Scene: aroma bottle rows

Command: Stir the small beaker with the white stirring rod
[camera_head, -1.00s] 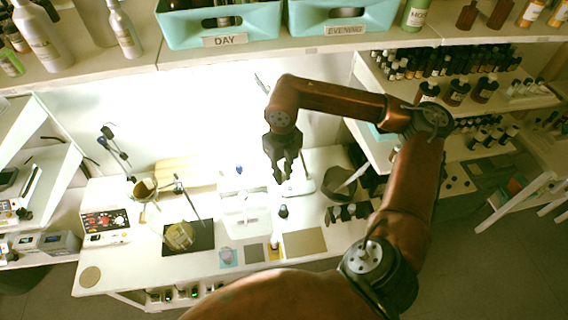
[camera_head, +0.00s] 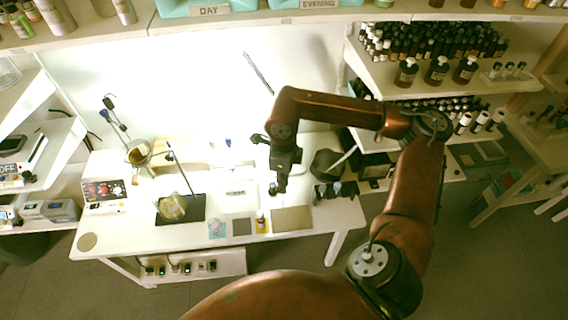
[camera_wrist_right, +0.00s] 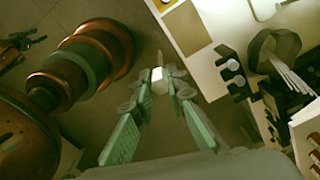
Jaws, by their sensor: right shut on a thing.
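A small clear vessel, perhaps the small beaker, stands on a pale blue mat (camera_head: 217,229) at the table's front. It is too small to be sure. My left gripper is not in view.
A dark cup (camera_head: 325,163) with a pale stick stands right of the gripper; the wrist view shows several sticks in it (camera_wrist_right: 285,65). A yellowish flask (camera_head: 172,208) sits at a stand, an amber bottle (camera_head: 260,221) at the front. A tan mat (camera_head: 291,220) is bare.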

